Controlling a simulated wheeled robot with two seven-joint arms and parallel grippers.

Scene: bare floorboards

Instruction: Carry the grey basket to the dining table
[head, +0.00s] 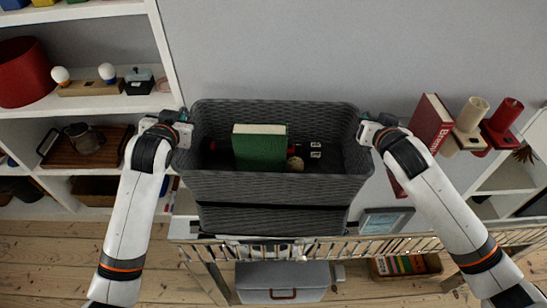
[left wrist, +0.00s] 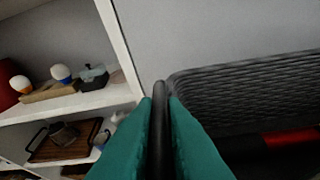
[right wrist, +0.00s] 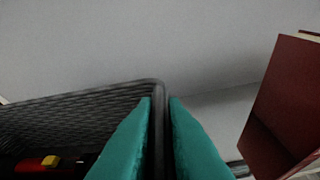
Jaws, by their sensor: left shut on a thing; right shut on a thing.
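The grey woven basket (head: 270,188) is in the middle of the head view, upright, between my two arms. A green book (head: 259,148) stands in it, with a small round tan item, dark items and something red beside it. My left gripper (head: 182,128) is shut on the basket's left rim; the left wrist view shows the rim (left wrist: 160,110) between the teal fingers. My right gripper (head: 369,130) is shut on the right rim, which also shows between the fingers in the right wrist view (right wrist: 157,115). I cannot make out a dining table.
A white shelf unit (head: 90,107) with a red pot, a wooden tray and small items stands at the left. Red books (head: 430,125) and candle holders are at the right. Below the basket are a slatted rack (head: 320,247) and a grey case (head: 283,280) on floorboards.

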